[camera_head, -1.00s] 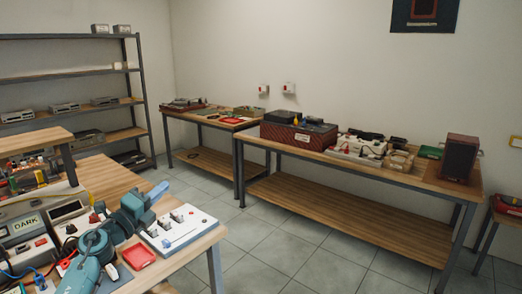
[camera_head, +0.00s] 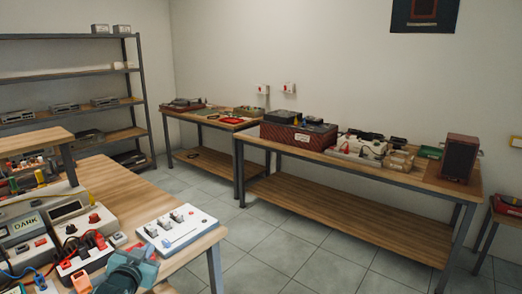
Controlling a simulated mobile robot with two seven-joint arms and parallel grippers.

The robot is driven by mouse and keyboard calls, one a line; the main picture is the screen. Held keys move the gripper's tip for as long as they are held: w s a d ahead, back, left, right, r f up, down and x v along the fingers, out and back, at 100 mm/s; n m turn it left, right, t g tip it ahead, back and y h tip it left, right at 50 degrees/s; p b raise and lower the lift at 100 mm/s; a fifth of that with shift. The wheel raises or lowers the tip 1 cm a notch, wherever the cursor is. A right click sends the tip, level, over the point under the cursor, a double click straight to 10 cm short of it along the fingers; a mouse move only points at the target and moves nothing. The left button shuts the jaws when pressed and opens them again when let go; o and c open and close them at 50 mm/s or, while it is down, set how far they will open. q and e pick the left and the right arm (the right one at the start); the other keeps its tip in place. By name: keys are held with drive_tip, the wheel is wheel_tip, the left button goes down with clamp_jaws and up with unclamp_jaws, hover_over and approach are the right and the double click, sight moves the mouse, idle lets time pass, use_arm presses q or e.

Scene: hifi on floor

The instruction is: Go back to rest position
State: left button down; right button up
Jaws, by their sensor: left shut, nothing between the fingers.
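My left gripper (camera_head: 143,256) is low in the head view, at the near workbench's front edge. It is a blue-green shape, seen partly end-on, and is shut and empty. It stands beside the white switch panel (camera_head: 190,240) and in front of it, apart from it as far as I can tell. The panel lies flat on the wooden workbench (camera_head: 125,190) and has several dark switches on top. My right gripper is not in view.
On the near bench's left are a grey instrument marked DARK (camera_head: 27,226), a unit with red and black leads (camera_head: 85,252) and an orange block (camera_head: 82,283). A long table (camera_head: 330,165) with a dark red box (camera_head: 297,134) stands at the back. Tiled floor (camera_head: 270,255) is clear between.

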use_arm(q)
drive_tip(key=s+d+f+g+h, duration=0.2)
drive_tip(key=s+d+f, duration=0.6)
drive_tip(key=s+f, duration=0.45)
drive_tip(key=s+d+f+g, duration=0.1)
drive_tip(key=s+d, duration=0.2)
drive_tip(key=s, duration=0.7)
drive_tip(key=s+d+f+g+h, duration=0.1)
drive_tip(key=s+d, duration=0.3)
drive_tip(key=s, duration=0.6)
drive_tip(key=shift+s+d+f+g+h, duration=0.35)
drive_tip(key=shift+f+g, duration=0.15)
drive_tip(key=shift+f, duration=0.1)
drive_tip(key=shift+a, duration=0.15)
